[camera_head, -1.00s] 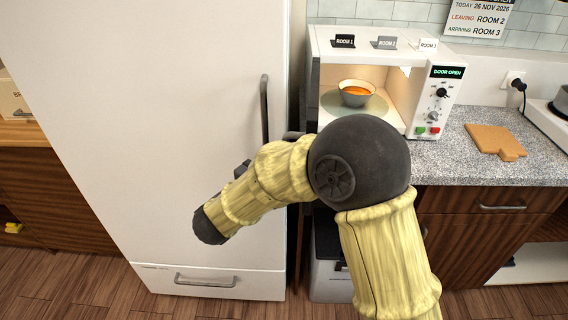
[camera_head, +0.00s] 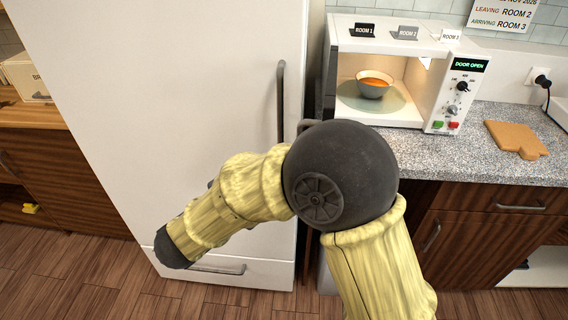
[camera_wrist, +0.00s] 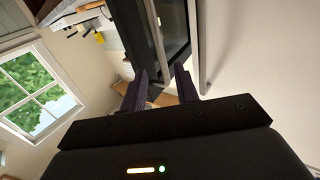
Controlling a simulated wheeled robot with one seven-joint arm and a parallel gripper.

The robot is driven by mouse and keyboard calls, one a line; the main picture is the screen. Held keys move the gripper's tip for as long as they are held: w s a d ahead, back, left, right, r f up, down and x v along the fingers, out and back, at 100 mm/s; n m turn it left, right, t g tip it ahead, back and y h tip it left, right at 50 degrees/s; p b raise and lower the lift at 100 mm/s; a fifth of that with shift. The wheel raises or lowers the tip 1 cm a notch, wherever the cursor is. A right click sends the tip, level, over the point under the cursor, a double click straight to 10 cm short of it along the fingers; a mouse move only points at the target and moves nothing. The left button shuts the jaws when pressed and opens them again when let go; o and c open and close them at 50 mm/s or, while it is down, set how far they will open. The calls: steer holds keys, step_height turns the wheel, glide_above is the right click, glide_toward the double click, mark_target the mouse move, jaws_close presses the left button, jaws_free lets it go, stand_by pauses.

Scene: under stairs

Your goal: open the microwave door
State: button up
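The white microwave (camera_head: 398,33) stands on the counter with its front open, and its display (camera_head: 469,65) reads DOOR OPEN. A bowl of orange soup (camera_head: 374,84) sits on the turntable inside. The door (camera_head: 330,75) shows nearly edge-on as a dark strip at the microwave's left side. In the wrist view, a dark glassy panel with pale edges, likely the door (camera_wrist: 175,32), lies beyond my fingers. My gripper (camera_wrist: 163,84) has its two fingers apart, with no clear grip on anything. In the head view my arm mostly hides the gripper.
A tall white fridge (camera_head: 190,110) with a vertical handle (camera_head: 281,100) stands close left of the microwave. Room signs (camera_head: 406,33) stand on the microwave. A cutting board (camera_head: 517,138) lies on the counter (camera_head: 440,160) at right. A window (camera_wrist: 38,92) shows in the wrist view.

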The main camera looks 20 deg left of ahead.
steer(key=v, duration=0.7)
steer(key=shift+s, duration=0.25)
